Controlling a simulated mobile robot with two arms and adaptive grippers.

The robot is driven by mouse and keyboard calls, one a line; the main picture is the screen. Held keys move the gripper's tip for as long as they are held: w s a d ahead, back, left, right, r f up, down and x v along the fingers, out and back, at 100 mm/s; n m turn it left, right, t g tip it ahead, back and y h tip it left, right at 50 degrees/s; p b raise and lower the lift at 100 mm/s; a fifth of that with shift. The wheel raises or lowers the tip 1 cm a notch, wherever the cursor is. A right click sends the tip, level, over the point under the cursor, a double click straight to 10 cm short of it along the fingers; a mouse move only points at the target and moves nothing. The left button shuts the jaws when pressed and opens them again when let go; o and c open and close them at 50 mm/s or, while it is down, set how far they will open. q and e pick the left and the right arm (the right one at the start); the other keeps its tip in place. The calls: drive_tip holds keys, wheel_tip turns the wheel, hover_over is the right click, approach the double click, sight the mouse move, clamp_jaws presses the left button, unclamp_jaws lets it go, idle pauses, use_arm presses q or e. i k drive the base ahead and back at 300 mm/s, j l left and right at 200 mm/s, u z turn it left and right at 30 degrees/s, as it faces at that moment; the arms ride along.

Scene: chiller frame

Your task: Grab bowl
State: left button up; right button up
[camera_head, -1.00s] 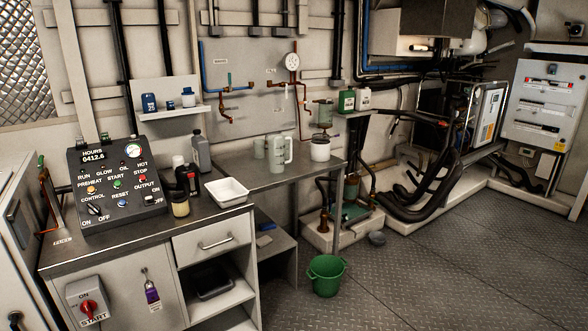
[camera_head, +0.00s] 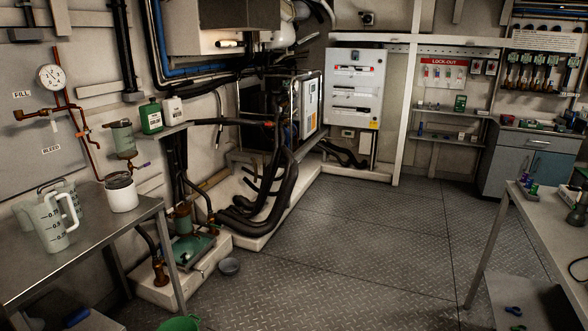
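A small grey bowl (camera_head: 230,266) sits on the diamond-plate floor, in front of the low white plinth that carries the pump and hoses. It looks upright and appears empty. Neither of my grippers shows in the head view.
A steel table (camera_head: 100,240) with measuring jugs (camera_head: 55,222) and a white pot (camera_head: 121,193) stands at the left. A green bucket (camera_head: 180,323) is at the bottom edge. A workbench (camera_head: 548,225) stands at the right. The floor (camera_head: 345,245) between is clear.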

sight(229, 266)
drive_tip(key=i+l+u, duration=0.3)
drive_tip(key=i, duration=0.25)
drive_tip(key=i+l+u, duration=0.25)
drive_tip(key=i, duration=0.3)
drive_tip(key=i+l+u, duration=0.3)
drive_tip(key=i, duration=0.2)
